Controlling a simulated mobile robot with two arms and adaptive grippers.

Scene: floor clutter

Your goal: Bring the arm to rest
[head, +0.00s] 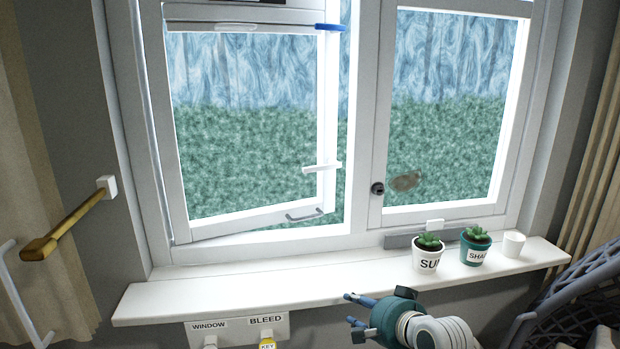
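My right gripper (350,308) is low in the head view, in front of the window sill's front edge. Its two blue fingertips are apart with nothing between them, so it is open and empty. My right arm comes in from the bottom, right of the middle. My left gripper is not in view.
The white sill (230,290) bears a white pot marked "SU…" (428,262), a teal pot marked "SHA…" (474,255) and a small white cup (513,244). The left window sash (262,219) stands ajar. A label plate (237,327) hangs below the sill. A grey lattice basket (585,285) is at right.

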